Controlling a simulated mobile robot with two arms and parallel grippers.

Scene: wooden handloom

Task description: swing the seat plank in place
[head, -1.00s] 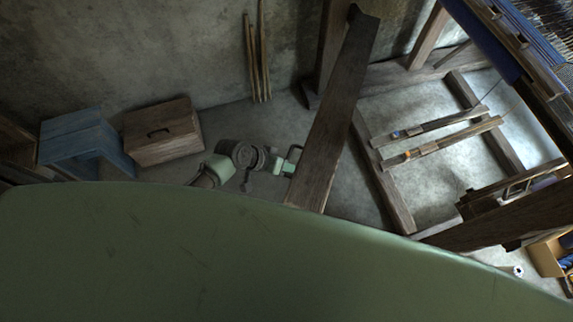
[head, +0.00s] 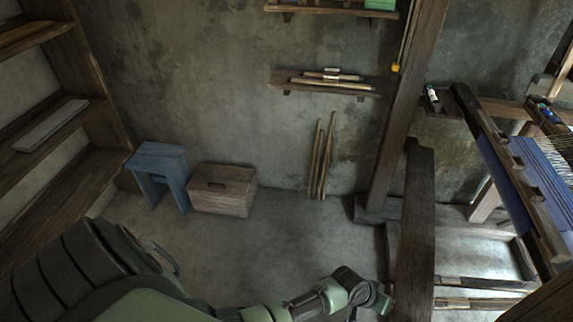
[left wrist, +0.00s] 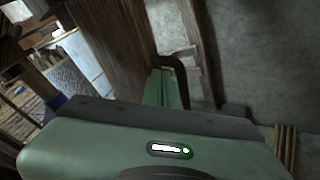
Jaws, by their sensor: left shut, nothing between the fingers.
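The seat plank (head: 417,225) is a long dark wooden board at the right of the head view. It runs from the post's foot down past the bottom edge, so its near end is out of frame. My left arm comes in from the bottom left, and its green wrist is close against the plank's left side. The fingers are hard to make out there. In the left wrist view my left gripper (left wrist: 167,88) is shut and empty, its green fingers beside the broad plank face (left wrist: 110,45). I cannot tell if they touch. My right gripper is not in view.
The loom frame with blue cloth (head: 535,165) stands at the right, beside an upright post (head: 405,110). A blue stool (head: 160,170) and wooden chest (head: 222,188) stand by the back wall. Several sticks (head: 322,155) lean there. The floor between chest and plank is clear.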

